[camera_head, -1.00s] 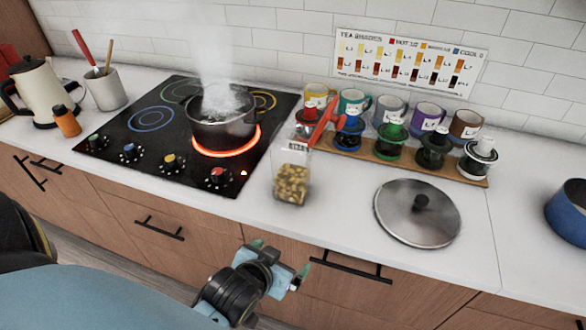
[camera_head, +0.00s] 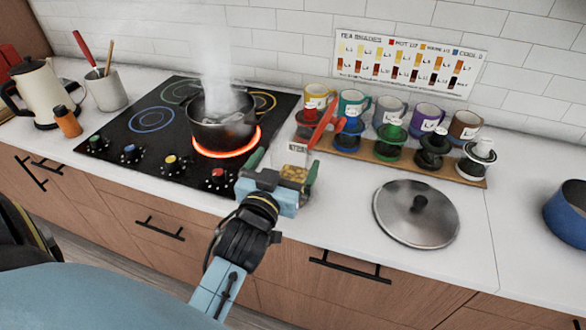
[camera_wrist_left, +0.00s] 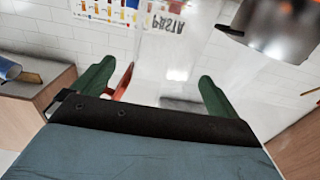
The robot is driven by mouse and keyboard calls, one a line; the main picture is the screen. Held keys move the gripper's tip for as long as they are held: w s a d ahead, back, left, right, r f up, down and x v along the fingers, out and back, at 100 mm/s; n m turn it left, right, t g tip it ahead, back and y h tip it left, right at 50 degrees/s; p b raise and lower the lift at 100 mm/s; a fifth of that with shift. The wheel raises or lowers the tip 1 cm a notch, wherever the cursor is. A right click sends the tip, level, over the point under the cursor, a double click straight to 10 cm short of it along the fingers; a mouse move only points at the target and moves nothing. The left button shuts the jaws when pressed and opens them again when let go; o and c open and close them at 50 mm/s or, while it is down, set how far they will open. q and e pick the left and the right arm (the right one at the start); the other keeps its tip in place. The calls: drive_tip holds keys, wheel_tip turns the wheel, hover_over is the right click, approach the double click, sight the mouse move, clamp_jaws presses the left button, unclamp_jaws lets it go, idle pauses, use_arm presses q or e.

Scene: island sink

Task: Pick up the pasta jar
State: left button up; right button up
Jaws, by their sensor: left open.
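The pasta jar (camera_head: 293,172) is a clear container with pale yellow pasta in its lower part. It stands on the white counter to the right of the cooktop. My left gripper (camera_head: 283,172) is open in front of it, with a green finger on each side of the jar, and hides its lower part. In the left wrist view the jar's clear wall with the "PASTA" label (camera_wrist_left: 168,32) shows between the two green fingers (camera_wrist_left: 155,82). I cannot tell whether the fingers touch the jar. My right gripper is not in view.
A steaming pot (camera_head: 222,120) sits on a glowing red burner of the black cooktop (camera_head: 135,155). A metal lid (camera_head: 417,214) lies to the right.

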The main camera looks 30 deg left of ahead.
sight(298, 132)
use_arm(q)
drive_tip(key=shift+r+p+x, duration=0.1)
drive_tip(key=shift+p+x, duration=0.1)
drive_tip(key=shift+x, duration=1.4)
drive_tip(key=shift+r+p+x, duration=0.15)
drive_tip(key=shift+x, duration=1.4)
drive_tip(key=shift+a, duration=0.2)
drive_tip(key=c, duration=1.9)
drive_tip(key=shift+r, duration=0.15)
drive_tip(key=shift+c, duration=0.3)
